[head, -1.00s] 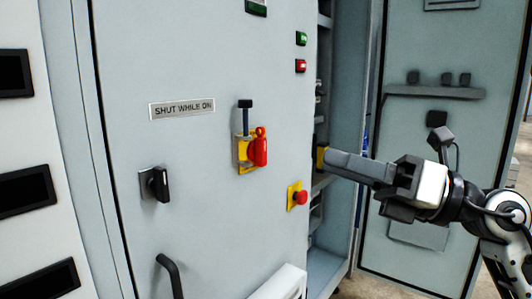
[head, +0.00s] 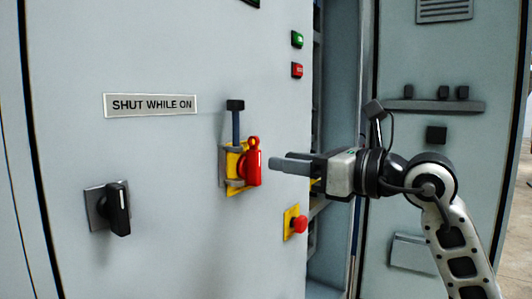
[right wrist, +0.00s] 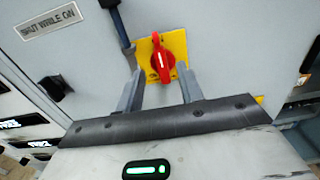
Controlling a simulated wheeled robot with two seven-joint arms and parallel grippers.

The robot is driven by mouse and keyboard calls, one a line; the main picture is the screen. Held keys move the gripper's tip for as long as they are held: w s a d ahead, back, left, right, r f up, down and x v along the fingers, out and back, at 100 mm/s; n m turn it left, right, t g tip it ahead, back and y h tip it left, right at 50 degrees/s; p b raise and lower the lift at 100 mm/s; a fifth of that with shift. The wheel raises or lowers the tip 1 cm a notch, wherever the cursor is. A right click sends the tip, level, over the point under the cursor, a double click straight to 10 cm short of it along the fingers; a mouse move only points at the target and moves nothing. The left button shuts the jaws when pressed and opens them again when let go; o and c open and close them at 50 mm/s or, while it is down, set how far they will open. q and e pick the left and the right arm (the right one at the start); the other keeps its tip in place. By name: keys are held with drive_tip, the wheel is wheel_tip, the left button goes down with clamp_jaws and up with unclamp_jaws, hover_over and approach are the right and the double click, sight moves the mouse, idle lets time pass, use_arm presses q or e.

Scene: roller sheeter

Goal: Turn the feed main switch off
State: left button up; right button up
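The red rotary switch (head: 251,168) sits on a yellow plate on the grey cabinet door, with its handle close to upright. In the right wrist view the red switch (right wrist: 161,60) carries a white mark and lies ahead of and between the fingertips. My right gripper (head: 276,164) is just right of the switch in the head view, pointing at it. The right wrist view shows its two fingers (right wrist: 160,78) apart and empty, with no clear contact with the handle. My left gripper is out of view.
A black-knobbed rod (head: 236,125) stands in a bracket at the switch plate. A red push button (head: 299,224) is below right, and a black rotary knob (head: 118,209) is at lower left. A "SHUT WHILE ON" label (head: 150,105) is on the door. An open compartment lies to the right.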

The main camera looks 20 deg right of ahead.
sight(259, 158)
drive_tip(key=x, duration=0.5)
drive_tip(key=shift+w+a, duration=0.15)
clamp_jaws()
